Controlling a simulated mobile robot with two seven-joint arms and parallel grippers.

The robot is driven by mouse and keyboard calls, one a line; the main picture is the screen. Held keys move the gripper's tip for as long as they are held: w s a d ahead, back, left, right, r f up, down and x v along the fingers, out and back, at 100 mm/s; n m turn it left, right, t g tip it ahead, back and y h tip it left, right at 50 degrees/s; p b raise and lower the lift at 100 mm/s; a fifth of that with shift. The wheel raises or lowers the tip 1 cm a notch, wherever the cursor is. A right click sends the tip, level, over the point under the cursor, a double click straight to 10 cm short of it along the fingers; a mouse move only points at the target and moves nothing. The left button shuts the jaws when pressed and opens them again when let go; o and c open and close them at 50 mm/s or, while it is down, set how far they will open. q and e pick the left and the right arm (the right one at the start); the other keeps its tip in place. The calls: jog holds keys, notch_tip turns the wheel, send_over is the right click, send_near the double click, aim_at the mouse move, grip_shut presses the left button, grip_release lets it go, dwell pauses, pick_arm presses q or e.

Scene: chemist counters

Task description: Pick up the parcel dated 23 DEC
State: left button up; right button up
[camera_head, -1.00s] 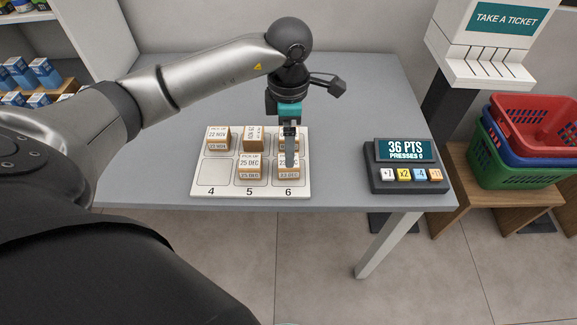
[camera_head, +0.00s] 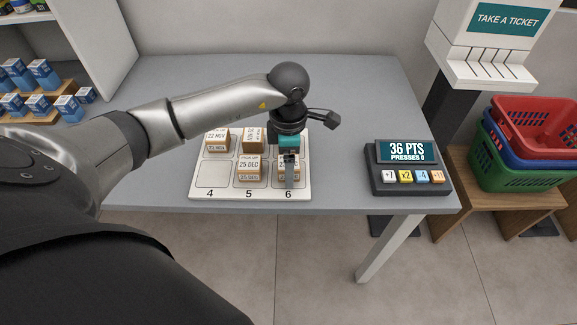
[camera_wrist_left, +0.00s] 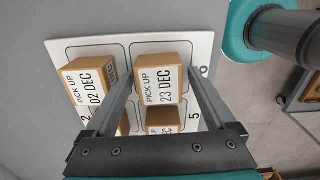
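The 23 DEC parcel (camera_wrist_left: 158,94) is a small tan box with a white label. It sits on the white numbered board (camera_head: 209,189), in the front spot marked 6. In the head view this parcel (camera_head: 282,166) is partly hidden behind a finger. My left gripper (camera_head: 289,180) is lowered over it, pointing down. In the wrist view the left gripper's fingers (camera_wrist_left: 163,85) are apart, one on each side of the parcel. I cannot tell whether they touch it. My right gripper is not in view.
The 02 DEC parcel (camera_wrist_left: 88,82) stands just behind it. The 25 DEC parcel (camera_head: 249,168), a turned parcel (camera_head: 252,139) and the 22 NOV parcel (camera_head: 217,140) share the board. The front spot at 4 is empty. A button box (camera_head: 410,178) stands right on the counter.

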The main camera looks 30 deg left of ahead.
pick_arm(q)
jog(key=c, duration=1.3)
jog(key=shift+r, duration=0.1)
